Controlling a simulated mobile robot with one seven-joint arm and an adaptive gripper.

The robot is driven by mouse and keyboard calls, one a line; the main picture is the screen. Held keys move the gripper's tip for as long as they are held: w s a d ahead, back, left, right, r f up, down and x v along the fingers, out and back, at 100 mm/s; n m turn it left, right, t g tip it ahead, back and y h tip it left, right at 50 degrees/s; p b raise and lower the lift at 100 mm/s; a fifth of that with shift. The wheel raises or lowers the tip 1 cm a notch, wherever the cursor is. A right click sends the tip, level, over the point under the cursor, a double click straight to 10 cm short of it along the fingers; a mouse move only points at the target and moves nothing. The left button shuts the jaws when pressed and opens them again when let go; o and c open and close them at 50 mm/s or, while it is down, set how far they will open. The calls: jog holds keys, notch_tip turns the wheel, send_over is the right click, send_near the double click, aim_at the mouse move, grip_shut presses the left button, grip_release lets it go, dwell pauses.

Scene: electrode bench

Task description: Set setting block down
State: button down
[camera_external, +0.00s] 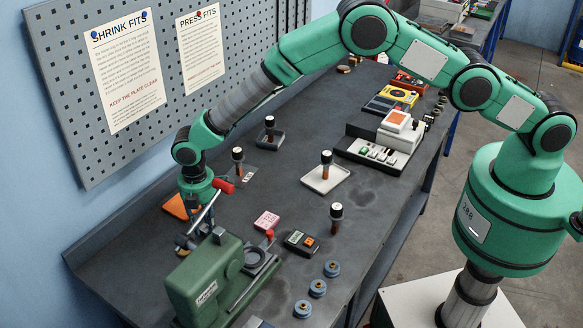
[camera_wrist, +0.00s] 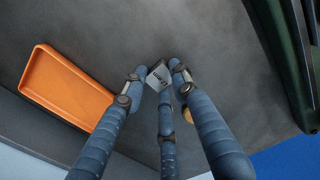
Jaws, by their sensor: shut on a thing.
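The setting block (camera_wrist: 158,76) is a small grey metal block with dark marking on one face. In the wrist view it sits between the fingertips of my gripper (camera_wrist: 160,80), which is shut on it. Dark bench top shows around the block; I cannot tell whether the block touches it. In the external view my gripper (camera_external: 186,243) points down at the bench's near left end, beside the green press, and the block cannot be made out there.
An orange tray (camera_wrist: 66,88) lies left of my gripper in the wrist view. The green press (camera_external: 206,281) with its red-ended lever (camera_external: 224,186) stands close by. A small brass-coloured thing (camera_wrist: 187,115) shows behind the fingers. Bare bench (camera_wrist: 190,30) lies beyond the fingertips.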

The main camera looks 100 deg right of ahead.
aim_at(205, 228)
jog(key=shift+f, duration=0.15)
jog(key=c, duration=1.4)
grip_release()
jog(key=shift+o, duration=0.2)
notch_tip(205, 228, up, 12)
jog(key=shift+r, duration=0.2)
